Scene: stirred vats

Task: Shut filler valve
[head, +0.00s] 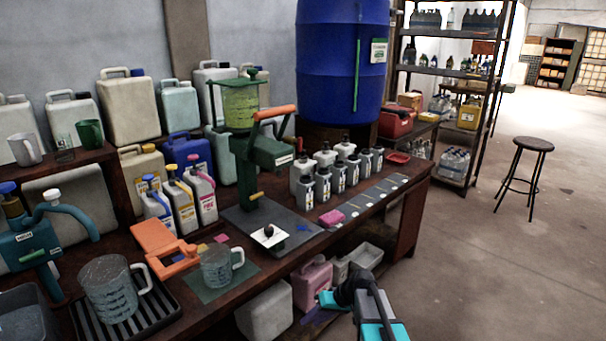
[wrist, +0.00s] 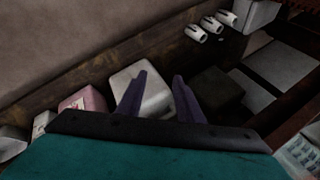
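The filler (head: 262,150) is a dark green stand on the workbench, with a clear hopper (head: 240,108) of green liquid on top. An orange lever (head: 274,112) is at its upper right, its grip raised and roughly level. I cannot tell whether the valve is open or shut. My gripper (head: 316,316) is low in front of the bench, well below and right of the filler. In the wrist view its two purple fingers (wrist: 160,95) are apart with nothing between them.
Grey bottles (head: 325,185) stand right of the filler; small jugs (head: 180,195) stand left. An orange clamp-like frame (head: 160,245) and measuring jugs (head: 217,265) are nearer. A blue drum (head: 342,60) stands behind. Jugs (head: 313,283) are under the bench. Floor at right is clear, except a stool (head: 530,150).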

